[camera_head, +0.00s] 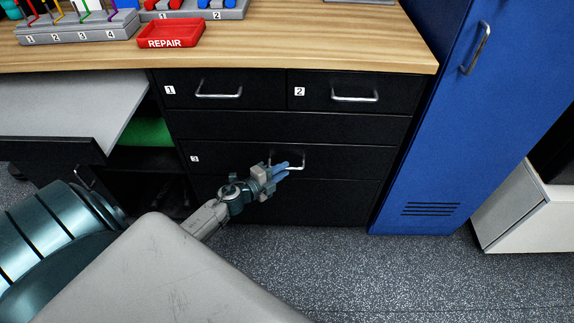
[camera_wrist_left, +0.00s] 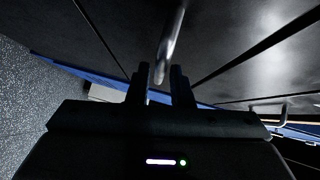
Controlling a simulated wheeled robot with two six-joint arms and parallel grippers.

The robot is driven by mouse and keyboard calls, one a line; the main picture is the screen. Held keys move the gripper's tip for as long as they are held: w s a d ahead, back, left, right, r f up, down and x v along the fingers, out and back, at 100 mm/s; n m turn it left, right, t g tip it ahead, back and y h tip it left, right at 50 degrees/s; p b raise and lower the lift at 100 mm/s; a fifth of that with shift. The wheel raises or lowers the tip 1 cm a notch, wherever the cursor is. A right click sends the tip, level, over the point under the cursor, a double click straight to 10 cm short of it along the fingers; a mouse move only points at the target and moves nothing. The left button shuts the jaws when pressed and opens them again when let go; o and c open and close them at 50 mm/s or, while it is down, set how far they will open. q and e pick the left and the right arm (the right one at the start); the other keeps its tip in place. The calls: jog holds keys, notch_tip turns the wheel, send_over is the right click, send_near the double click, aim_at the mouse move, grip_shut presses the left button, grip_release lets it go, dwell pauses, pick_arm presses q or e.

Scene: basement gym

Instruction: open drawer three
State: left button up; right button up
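Drawer three (camera_head: 235,161) has a black front with a small "3" label at its left, below drawers one (camera_head: 249,94) and two (camera_head: 318,98). Its front looks flush with the cabinet, so it looks closed. Its silver handle (camera_head: 299,160) is partly hidden by my left gripper (camera_head: 282,170), whose bluish fingers are at the handle. In the left wrist view, my left gripper (camera_wrist_left: 160,84) is open, and the handle (camera_wrist_left: 169,48) reaches down between its two dark fingers. I cannot tell whether they touch it. My right gripper is not in view.
A wooden worktop (camera_head: 280,45) above holds a red "REPAIR" tray (camera_head: 144,41) and numbered grey racks (camera_head: 80,33). A blue locker (camera_head: 440,130) stands to the right. A grey panel (camera_head: 70,105) and an open compartment with something green (camera_head: 145,132) are at left. Speckled floor (camera_head: 400,280) is clear in front.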

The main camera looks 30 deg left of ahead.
pick_arm(q)
jog(key=shift+x, duration=1.25)
jog(key=shift+c, duration=0.4)
grip_shut()
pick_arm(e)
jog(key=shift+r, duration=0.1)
